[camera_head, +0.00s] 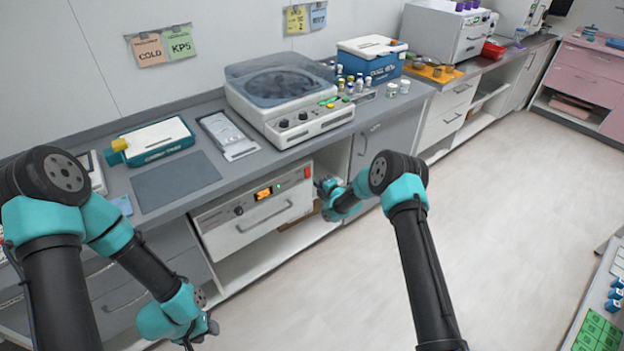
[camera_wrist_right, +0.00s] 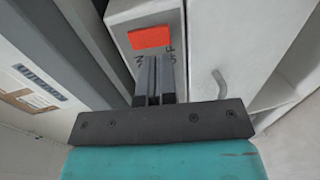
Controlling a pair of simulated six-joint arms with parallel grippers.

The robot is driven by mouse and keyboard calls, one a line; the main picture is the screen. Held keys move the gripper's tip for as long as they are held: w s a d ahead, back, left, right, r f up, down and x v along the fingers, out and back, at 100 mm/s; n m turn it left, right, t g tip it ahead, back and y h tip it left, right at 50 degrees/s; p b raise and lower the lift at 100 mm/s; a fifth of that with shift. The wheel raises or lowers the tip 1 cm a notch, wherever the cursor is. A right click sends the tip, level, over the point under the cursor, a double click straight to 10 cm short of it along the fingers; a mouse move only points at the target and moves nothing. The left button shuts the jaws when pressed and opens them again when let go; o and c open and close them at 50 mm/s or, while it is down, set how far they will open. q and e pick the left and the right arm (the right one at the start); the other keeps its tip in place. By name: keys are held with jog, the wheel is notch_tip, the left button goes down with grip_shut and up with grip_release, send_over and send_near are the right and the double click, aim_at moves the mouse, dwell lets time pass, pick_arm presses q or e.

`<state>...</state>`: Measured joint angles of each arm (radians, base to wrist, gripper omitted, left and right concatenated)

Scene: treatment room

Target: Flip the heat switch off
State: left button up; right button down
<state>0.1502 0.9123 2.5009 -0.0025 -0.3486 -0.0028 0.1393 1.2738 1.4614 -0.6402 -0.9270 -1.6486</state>
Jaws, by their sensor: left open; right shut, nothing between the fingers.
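The red switch (camera_head: 307,172) sits at the right end of the front of a white heating unit (camera_head: 225,240) under the counter.
The unit has an orange display (camera_head: 263,194) and a long handle (camera_head: 265,218). The grey counter (camera_head: 200,205) above it carries a lidded machine (camera_head: 290,100), a blue box (camera_head: 370,62) and small bottles. The floor (camera_head: 500,220) to the right is clear.

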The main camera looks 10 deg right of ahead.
aim_at(308, 176)
jog(key=shift+x, duration=2.25)
jog(key=shift+w, duration=0.1)
jog(key=shift+w+a+f, duration=0.1)
jog(key=shift+s, duration=0.4)
jog(key=s+d+f, duration=0.2)
jog(key=s+d, duration=0.4)
jog(key=s, duration=0.5)
jog(key=shift+s, duration=0.35)
jog(key=shift+d+f, duration=0.1)
